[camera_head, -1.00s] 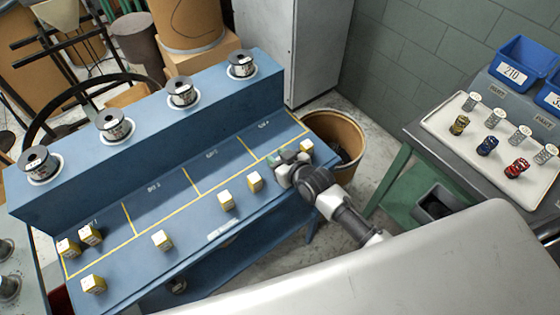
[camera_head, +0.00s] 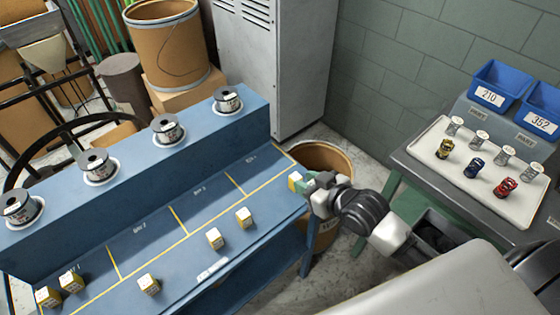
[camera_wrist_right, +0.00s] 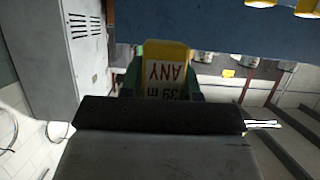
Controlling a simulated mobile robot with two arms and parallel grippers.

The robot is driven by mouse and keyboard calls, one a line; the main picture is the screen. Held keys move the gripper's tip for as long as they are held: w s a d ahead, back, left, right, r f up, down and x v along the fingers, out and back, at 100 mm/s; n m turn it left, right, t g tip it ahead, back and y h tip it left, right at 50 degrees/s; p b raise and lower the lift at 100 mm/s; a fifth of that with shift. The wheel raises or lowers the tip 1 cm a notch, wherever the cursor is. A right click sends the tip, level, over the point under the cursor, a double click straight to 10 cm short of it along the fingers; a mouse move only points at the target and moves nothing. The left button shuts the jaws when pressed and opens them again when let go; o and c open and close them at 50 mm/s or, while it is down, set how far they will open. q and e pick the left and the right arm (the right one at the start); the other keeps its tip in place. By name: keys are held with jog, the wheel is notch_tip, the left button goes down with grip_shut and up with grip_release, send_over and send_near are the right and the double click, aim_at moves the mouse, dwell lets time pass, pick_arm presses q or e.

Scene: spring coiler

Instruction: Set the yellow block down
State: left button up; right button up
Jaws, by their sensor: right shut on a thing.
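My right gripper (camera_head: 309,186) is at the right end of the blue bench (camera_head: 180,262), its arm coming in from the right. It is shut on a yellow block (camera_head: 295,181) with a pale face. In the right wrist view the yellow block (camera_wrist_right: 166,68) sits between the dark green fingers, with printed text showing upside down. The block is by the bench's right edge; I cannot tell whether it touches the top. Other yellow blocks stand on the bench, including one (camera_head: 243,218) and one (camera_head: 214,238) to the left. My left gripper is not in view.
Yellow lines mark bays on the bench, below a raised shelf with several wire spools (camera_head: 167,130). A brown drum (camera_head: 325,160) stands behind my gripper. At right, a white tray (camera_head: 440,175) holds springs, near blue bins (camera_head: 497,85).

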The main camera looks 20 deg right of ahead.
jog(key=shift+s+d+r, duration=0.2)
jog(key=shift+s+r, duration=0.05)
jog(key=w+a+r+m+h, duration=0.1)
jog(key=a+r+m+h, duration=0.35)
jog(key=r, duration=0.35)
jog(key=s+f, duration=0.2)
jog(key=s, duration=0.5)
jog(key=shift+s+d+f+t, duration=0.15)
jog(key=shift+s+d+t, duration=0.2)
jog(key=shift+d+t, duration=0.1)
jog(key=shift+n, duration=0.25)
